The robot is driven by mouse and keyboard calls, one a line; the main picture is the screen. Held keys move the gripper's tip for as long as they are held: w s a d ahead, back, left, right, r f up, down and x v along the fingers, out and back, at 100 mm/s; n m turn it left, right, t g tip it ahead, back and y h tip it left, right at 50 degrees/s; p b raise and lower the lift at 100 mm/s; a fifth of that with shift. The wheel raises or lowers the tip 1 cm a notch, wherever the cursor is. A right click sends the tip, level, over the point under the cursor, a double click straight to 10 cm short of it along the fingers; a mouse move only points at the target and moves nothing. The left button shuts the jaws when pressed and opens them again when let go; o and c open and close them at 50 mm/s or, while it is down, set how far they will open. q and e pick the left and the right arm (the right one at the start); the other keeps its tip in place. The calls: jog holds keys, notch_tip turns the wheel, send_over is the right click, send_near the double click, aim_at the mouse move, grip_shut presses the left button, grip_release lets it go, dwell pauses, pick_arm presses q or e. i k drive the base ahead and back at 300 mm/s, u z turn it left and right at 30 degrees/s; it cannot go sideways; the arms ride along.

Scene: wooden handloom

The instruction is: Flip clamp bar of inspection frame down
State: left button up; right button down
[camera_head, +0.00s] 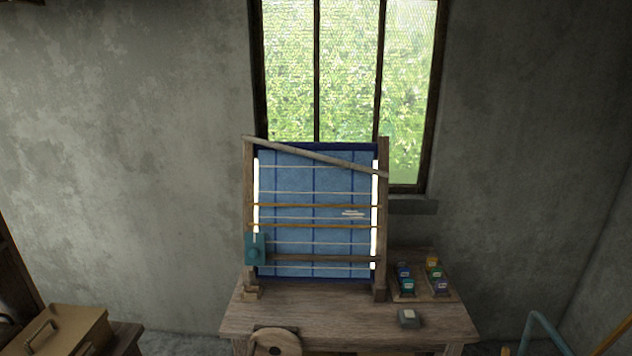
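The inspection frame (248,200) stands upright on a wooden table in front of the window. It has wooden side posts and holds a blue checked cloth (285,232) between two bright white light strips. A wooden bar, which looks like the clamp bar (315,154), slants across the top. Its left end is high at the left post and its right end is lower at the right post. Several thin horizontal bars or cords cross the cloth. A teal block (255,249) sits on the lower left post. Neither of my grippers is in view.
The wooden table (330,316) has bare room in front of the frame. A tray (421,296) of small coloured jars and a small grey block (409,317) are at its right. A round beige piece (276,343) is at the front edge. A brown case (68,328) stands lower left.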

aim_at(244, 137)
jog(key=u, duration=0.05)
jog(key=i, duration=1.45)
jog(key=u, duration=0.5)
